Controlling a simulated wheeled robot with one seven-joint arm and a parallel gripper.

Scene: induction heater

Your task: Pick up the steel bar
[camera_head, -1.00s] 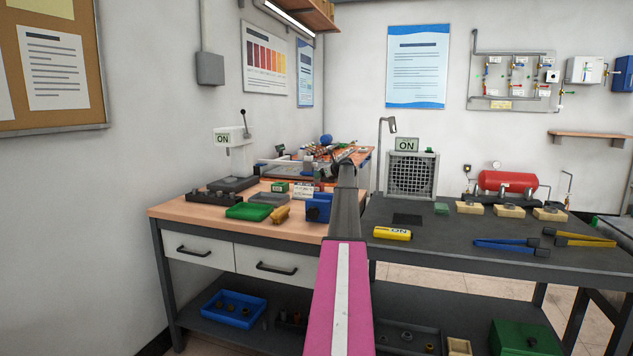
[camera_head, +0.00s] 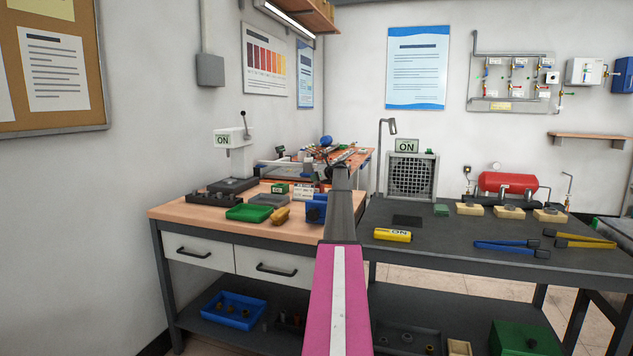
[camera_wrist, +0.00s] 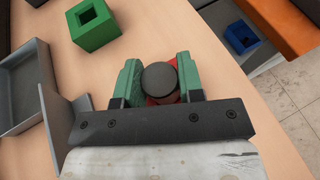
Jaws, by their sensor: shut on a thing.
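The steel bar (camera_wrist: 160,82) shows in the wrist view as a dark grey round end, seen end-on. My gripper (camera_wrist: 158,73) has its two green fingers on either side of the bar and is shut on it. Something red shows just behind the bar, mostly hidden by the bar and fingers. In the head view my arm hides the gripper and bar over the wooden bench (camera_head: 268,228).
In the wrist view a green block with a square hole (camera_wrist: 97,37) and a grey tray (camera_wrist: 22,128) lie to the left. In the head view a blue device (camera_head: 316,211) stands beside my arm.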

